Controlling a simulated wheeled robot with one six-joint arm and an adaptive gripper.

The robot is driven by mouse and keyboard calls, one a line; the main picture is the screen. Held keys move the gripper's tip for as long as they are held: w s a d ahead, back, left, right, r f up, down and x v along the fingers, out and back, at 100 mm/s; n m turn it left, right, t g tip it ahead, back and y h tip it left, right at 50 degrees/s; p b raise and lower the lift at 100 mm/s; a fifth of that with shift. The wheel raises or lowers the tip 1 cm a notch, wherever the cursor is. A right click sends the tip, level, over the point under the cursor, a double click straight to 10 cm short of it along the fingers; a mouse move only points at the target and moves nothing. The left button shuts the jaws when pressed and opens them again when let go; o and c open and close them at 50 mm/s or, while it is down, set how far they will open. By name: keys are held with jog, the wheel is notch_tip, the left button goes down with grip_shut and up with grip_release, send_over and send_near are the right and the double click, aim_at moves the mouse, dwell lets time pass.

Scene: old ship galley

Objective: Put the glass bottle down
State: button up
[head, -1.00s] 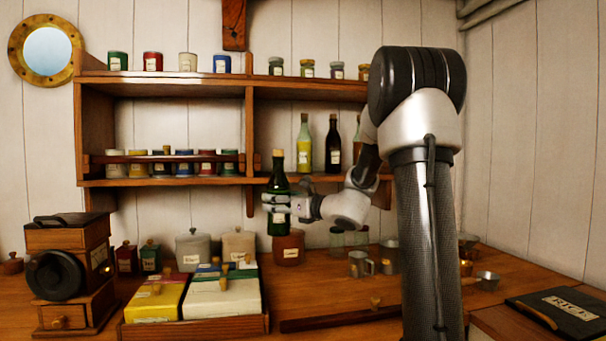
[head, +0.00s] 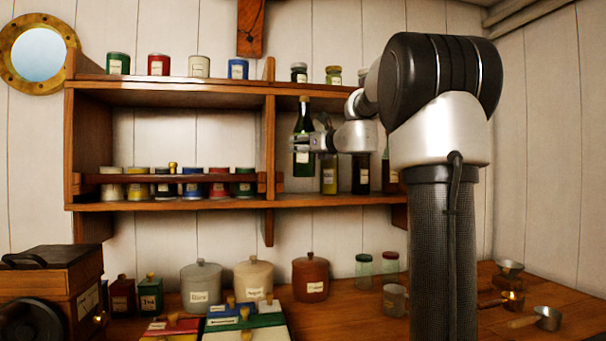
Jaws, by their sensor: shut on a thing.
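My gripper (head: 302,144) is shut on a dark green glass bottle (head: 303,120) with a cork and a pale label. The bottle is upright, in front of the right bay of the wooden shelf. Its base is above the level of the lower shelf board (head: 335,199), and I cannot tell how far in front of the board it is. Behind and to its right stand a yellow-green bottle (head: 329,175) and a dark bottle (head: 360,175), their upper parts hidden by my gripper and wrist.
Another bottle (head: 390,175) stands further right, partly hidden by my arm. A railing (head: 165,178) fronts several tins on the left bay. Jars (head: 333,75) stand on the top board. The counter below holds canisters (head: 310,278), glass jars (head: 363,271) and metal scoops (head: 547,318).

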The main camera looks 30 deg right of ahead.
jog(key=w+d, duration=0.4)
jog(key=w, duration=0.8)
notch_tip(320, 180, down, 7)
jog(key=shift+w+a, duration=0.15)
jog(key=shift+w, duration=0.3)
jog(key=o, duration=1.6)
jog(key=shift+f, duration=0.1)
